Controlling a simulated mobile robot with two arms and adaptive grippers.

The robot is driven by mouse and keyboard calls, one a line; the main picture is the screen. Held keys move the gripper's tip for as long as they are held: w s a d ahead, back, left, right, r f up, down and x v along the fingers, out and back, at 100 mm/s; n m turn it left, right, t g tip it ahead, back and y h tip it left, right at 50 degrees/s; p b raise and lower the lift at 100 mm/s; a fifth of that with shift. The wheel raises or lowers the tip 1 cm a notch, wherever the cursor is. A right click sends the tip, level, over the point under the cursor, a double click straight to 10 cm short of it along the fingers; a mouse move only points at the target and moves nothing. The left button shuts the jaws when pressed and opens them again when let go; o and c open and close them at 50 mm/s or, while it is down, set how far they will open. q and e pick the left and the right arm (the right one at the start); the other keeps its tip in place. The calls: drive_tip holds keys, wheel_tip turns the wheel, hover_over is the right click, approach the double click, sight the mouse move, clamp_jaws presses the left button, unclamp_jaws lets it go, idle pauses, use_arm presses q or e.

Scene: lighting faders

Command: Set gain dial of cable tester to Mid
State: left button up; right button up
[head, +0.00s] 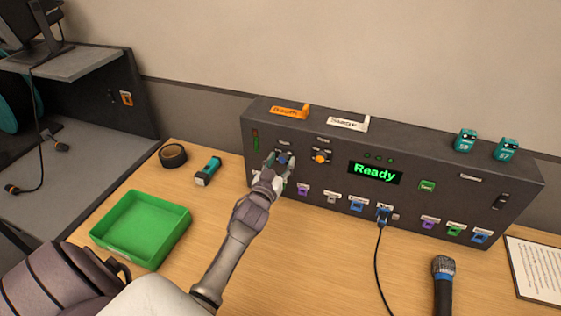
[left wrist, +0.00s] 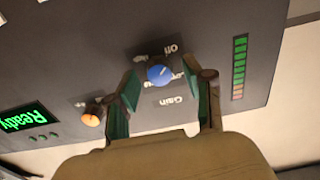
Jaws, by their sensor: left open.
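The cable tester (head: 335,172) is a long dark panel box standing at the back of the table. Its blue gain dial (left wrist: 160,74) shows in the left wrist view, above an upside-down "Gain" label in the picture. Part of the dial also shows in the head view (head: 283,159). My left gripper (left wrist: 163,80) is open, with one green-padded finger on each side of the dial. I cannot tell whether the fingers touch it. In the head view my left gripper (head: 279,170) covers much of the dial's surroundings. The dial's setting is not readable. My right gripper is not in view.
An orange knob (head: 320,157) sits close beside the gain dial. The green display (head: 375,172) reads "Ready". A cable hangs from a blue plug (head: 383,213). A green tray (head: 142,228), flashlight (head: 208,171), tape roll (head: 173,155) and microphone (head: 443,280) lie on the table.

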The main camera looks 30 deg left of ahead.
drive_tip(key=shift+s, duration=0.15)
use_arm(q)
drive_tip(key=shift+c, duration=0.8)
clamp_jaws()
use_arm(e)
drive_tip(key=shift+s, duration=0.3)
